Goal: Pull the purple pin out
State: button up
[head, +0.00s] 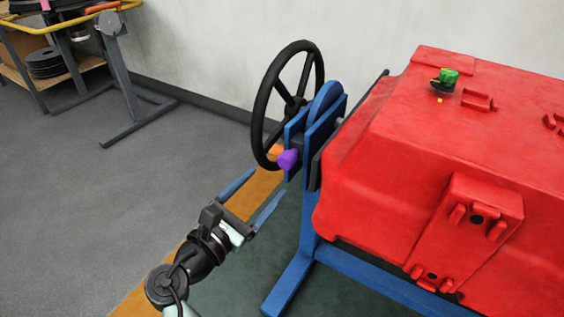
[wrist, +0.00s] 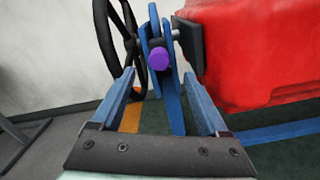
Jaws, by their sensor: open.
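The purple pin (head: 288,159) sticks out of the blue bracket (head: 318,125) beside the black handwheel (head: 272,95). Its rounded knob faces my side. In the wrist view the purple pin (wrist: 159,58) shows near the top middle, framed between and beyond my fingers. My gripper (head: 263,190) is open and empty, in front of and below the pin, apart from it. In the wrist view my gripper's (wrist: 163,85) two blue fingers point forward on either side of the bracket's lower part. How deep the pin sits in the bracket is hidden.
A large red tank (head: 440,140) on a blue frame (head: 365,277) fills the right side. A green knob (head: 446,79) sits on top of it. A grey stand (head: 125,85) and a cart with black discs (head: 48,62) stand at the far left. The grey floor between is clear.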

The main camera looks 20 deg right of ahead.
aim_at(284, 163)
jog(key=b+x, duration=0.3)
jog(key=x, duration=0.5)
jog(key=shift+w+d, duration=0.25)
grip_shut()
dwell(1.0)
